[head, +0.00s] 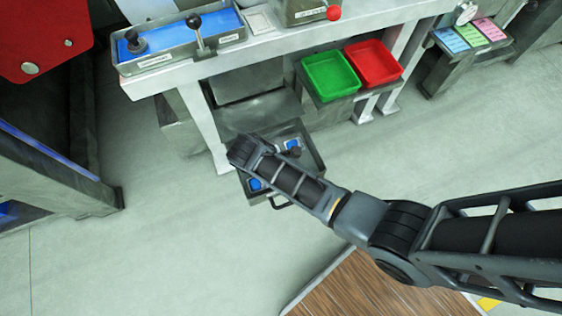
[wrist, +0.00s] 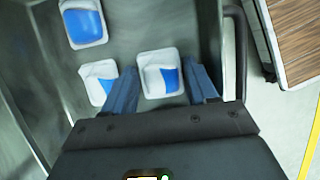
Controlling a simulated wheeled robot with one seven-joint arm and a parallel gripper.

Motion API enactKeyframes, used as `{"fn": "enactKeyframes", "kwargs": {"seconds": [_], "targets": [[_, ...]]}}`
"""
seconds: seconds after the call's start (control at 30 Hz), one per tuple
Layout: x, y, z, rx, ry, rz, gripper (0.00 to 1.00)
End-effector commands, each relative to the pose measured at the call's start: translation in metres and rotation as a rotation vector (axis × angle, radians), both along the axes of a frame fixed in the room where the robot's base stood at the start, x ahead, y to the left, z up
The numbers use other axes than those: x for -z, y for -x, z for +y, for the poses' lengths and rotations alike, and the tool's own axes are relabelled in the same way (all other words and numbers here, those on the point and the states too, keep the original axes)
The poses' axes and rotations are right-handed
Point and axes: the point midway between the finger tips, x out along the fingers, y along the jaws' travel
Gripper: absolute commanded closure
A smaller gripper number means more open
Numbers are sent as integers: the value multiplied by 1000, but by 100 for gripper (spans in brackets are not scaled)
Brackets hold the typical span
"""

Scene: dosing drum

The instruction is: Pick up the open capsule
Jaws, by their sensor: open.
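Three white, square capsules with blue in them lie in a dark grey drawer (head: 318,166). In the wrist view, one half-white, half-blue capsule (wrist: 160,73) lies between the fingertips of my open gripper (wrist: 163,80). A similar part-blue capsule (wrist: 98,84) lies just outside the left finger. A capsule with a full blue face (wrist: 83,22) lies farther up. I cannot tell for sure which one is open, or whether the fingers touch the middle one. In the head view, my wrist hides part of the drawer; blue shows at its near left (head: 256,184) and far right (head: 293,145).
The drawer's walls and its front handle (wrist: 240,55) stand close to my gripper. A white workbench (head: 290,40) overhangs behind, with a green bin (head: 331,76) and a red bin (head: 374,63) at its right.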

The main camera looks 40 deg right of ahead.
Motion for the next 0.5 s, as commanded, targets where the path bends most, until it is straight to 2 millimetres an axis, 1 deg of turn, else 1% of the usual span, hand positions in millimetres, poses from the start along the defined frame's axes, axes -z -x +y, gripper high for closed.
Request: {"fn": "enactKeyframes", "kwargs": {"seconds": [0.2,0.27,0.4,0.5], "targets": [[0,0,0,0,0,-1,43],[0,0,0,0,0,-1,47],[0,0,0,0,0,-1,61],[0,0,0,0,-1,-1,62]]}}
